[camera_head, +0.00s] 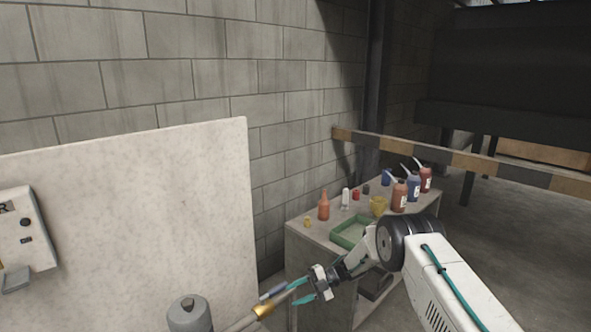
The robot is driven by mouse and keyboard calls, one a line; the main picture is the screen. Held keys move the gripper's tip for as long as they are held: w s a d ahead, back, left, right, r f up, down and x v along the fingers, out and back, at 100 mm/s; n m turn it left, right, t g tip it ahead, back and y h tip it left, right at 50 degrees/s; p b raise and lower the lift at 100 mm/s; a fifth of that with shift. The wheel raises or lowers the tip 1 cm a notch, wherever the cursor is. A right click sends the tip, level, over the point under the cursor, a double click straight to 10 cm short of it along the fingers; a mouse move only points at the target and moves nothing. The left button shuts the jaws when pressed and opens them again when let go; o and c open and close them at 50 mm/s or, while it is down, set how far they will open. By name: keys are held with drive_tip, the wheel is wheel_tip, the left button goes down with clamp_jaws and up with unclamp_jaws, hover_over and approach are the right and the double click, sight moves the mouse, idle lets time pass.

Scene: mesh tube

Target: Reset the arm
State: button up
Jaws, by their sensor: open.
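My arm reaches in from the lower right, bent at a dark joint. My gripper (288,297) has teal fingers and points to the lower left, in front of the small cabinet. Its fingers stand apart. A pale tube with a brass-coloured end (262,310) lies close to the fingertips. I cannot tell whether it touches them. The lower part of the tube runs out of the picture.
A cabinet (295,245) by the block wall holds a green tray (349,233), an orange bottle (323,207), a yellow cup (378,206) and several pump bottles. A grey cylinder (188,314) stands at the bottom. A pale panel (150,200) fills the left. A striped barrier (450,157) crosses behind.

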drive_tip(key=w+d+r+m+t+h, duration=0.15)
drive_tip(key=w+r+m+t, duration=0.4)
drive_tip(key=r, duration=0.65)
drive_tip(key=w+d+r+m+t+h, duration=0.1)
drive_tip(key=w+d+r+m+t, duration=0.2)
drive_tip(key=w+r+t, duration=0.7)
drive_tip(key=s+d+r+m+t+h, duration=0.1)
drive_tip(key=s+d+r+m+h, duration=0.35)
drive_tip(key=d+r, duration=0.4)
drive_tip(key=s+d+r+m+t+h, duration=0.1)
drive_tip(key=s+d+r+m+h, duration=0.35)
drive_tip(key=r, duration=0.65)
drive_tip(key=s+d+r+m+g+h, duration=0.25)
drive_tip(key=s+d+m, duration=0.3)
drive_tip(key=s, duration=0.55)
drive_tip(key=s+d+r+m+g+h, duration=0.25)
drive_tip(key=s+d+m, duration=0.3)
drive_tip(key=s, duration=0.55)
drive_tip(key=s+a+f+m+g+y, duration=0.1)
drive_tip(key=s+f+m+g, duration=0.1)
drive_tip(key=s, duration=1.4)
drive_tip(key=s+a+f+m+g+y, duration=0.1)
drive_tip(key=s+f+m+g, duration=0.2)
drive_tip(key=s, duration=1.2)
wheel_tip(320, 180, down, 2)
drive_tip(key=shift+s+a+f+g, duration=0.2)
drive_tip(key=shift+s+a+g, duration=0.2)
drive_tip(key=shift+g, duration=0.25)
